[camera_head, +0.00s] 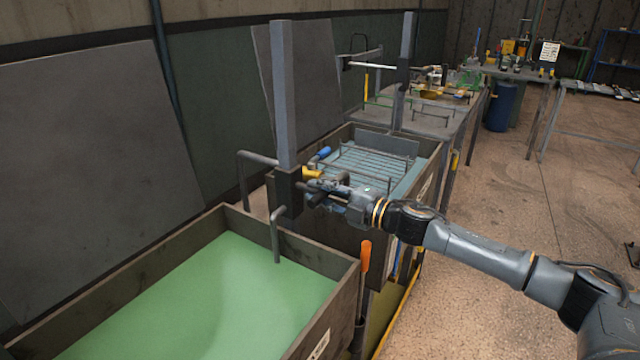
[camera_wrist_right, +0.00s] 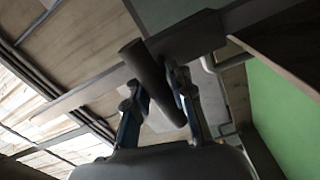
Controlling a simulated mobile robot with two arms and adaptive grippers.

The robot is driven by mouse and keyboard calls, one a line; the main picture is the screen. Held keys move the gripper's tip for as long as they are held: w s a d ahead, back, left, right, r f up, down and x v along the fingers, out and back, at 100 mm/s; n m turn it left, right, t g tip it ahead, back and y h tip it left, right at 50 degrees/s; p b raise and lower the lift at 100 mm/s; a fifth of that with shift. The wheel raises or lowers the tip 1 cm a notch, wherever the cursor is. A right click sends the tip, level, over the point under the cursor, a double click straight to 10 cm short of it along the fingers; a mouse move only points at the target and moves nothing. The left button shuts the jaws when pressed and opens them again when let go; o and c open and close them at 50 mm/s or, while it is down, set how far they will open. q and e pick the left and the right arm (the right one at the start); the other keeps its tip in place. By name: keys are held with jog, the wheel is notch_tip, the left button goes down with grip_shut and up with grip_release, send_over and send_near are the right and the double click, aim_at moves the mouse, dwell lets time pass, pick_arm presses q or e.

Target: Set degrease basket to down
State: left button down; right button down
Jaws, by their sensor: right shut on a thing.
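A grey upright post (camera_head: 285,95) stands between two tanks, with a dark sliding block (camera_head: 288,192) low on it. Bent grey rods (camera_head: 277,238) reach from the block area toward the near tank of green liquid (camera_head: 190,305). My right gripper (camera_head: 312,190) is at the block, shut on a dark round bar, which shows between its fingers in the right wrist view (camera_wrist_right: 150,78). A wire basket (camera_head: 365,165) sits low in the farther tank of bluish liquid. I cannot tell which tank is the degrease one. My left gripper is out of view.
A second post (camera_head: 405,60) with a block and horizontal rod stands behind the farther tank. An orange-handled tool (camera_head: 365,258) hangs at the near tank's corner. A cluttered bench (camera_head: 430,112) and a blue drum (camera_head: 502,107) stand beyond. The floor at right is open.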

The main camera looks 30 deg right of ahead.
notch_tip(320, 180, down, 3)
jog(key=shift+a+r+b, duration=0.1)
jog(key=shift+a+b, duration=0.05)
jog(key=shift+b, duration=0.15)
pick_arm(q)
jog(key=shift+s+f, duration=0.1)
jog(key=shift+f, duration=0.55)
pick_arm(e)
jog(key=c, duration=1.3)
grip_release()
jog(key=shift+o, duration=0.8)
jog(key=shift+w, duration=0.2)
jog(key=shift+s+r, duration=0.1)
jog(key=shift+r, duration=0.1)
jog(key=v, duration=1.2)
jog(key=shift+f, duration=0.1)
